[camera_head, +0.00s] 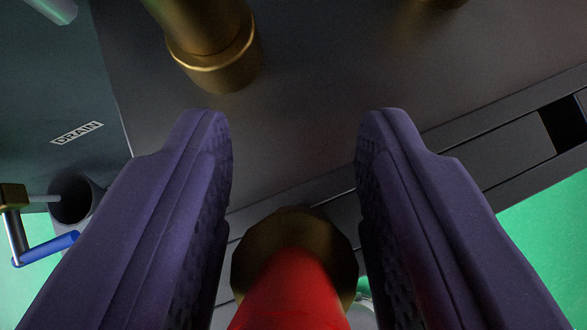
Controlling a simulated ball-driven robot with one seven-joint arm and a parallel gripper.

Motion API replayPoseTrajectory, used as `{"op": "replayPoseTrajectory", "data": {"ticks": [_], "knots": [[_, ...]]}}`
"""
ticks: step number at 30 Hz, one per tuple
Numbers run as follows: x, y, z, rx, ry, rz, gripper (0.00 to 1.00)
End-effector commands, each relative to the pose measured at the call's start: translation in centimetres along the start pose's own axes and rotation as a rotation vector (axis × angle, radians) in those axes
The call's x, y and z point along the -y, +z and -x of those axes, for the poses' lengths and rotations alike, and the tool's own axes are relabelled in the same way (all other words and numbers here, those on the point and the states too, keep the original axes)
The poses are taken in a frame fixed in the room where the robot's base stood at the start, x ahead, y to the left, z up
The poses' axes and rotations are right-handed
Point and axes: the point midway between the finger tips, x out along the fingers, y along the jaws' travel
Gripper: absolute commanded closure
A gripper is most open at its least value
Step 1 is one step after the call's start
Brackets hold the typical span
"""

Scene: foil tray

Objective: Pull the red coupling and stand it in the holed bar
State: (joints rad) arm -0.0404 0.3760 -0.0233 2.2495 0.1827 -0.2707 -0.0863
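The red coupling (292,294) is at the bottom centre, cut off by the lower edge of the picture. A round brass collar (297,225) shows just beyond it. My gripper (296,115) has two purple fingers, spread wide, one on each side of the coupling. Dark gaps show between the red part and the fingers, so they do not look closed on it. The fingertips reach past the coupling over a dark panel. I cannot make out the holed bar for certain; a grey rail at right has a dark rectangular opening (566,124).
A thick brass pipe end (213,55) stands at the top left, beyond the left fingertip. At far left are a "DRAIN" label (77,132), a dark round port (72,198) and a blue-handled lever (45,249). The dark panel (300,80) between the fingertips is bare.

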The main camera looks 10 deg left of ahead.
Motion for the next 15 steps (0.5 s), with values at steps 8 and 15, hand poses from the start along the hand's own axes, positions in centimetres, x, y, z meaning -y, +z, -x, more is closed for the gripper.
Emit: {"op": "replayPoseTrajectory", "data": {"ticks": [8,15], "knots": [[0.0,0.0,0.0,0.0,0.0,0.0,0.37],[0.0,-0.2,1.8,-0.001,-0.001,0.001,0.37]]}}
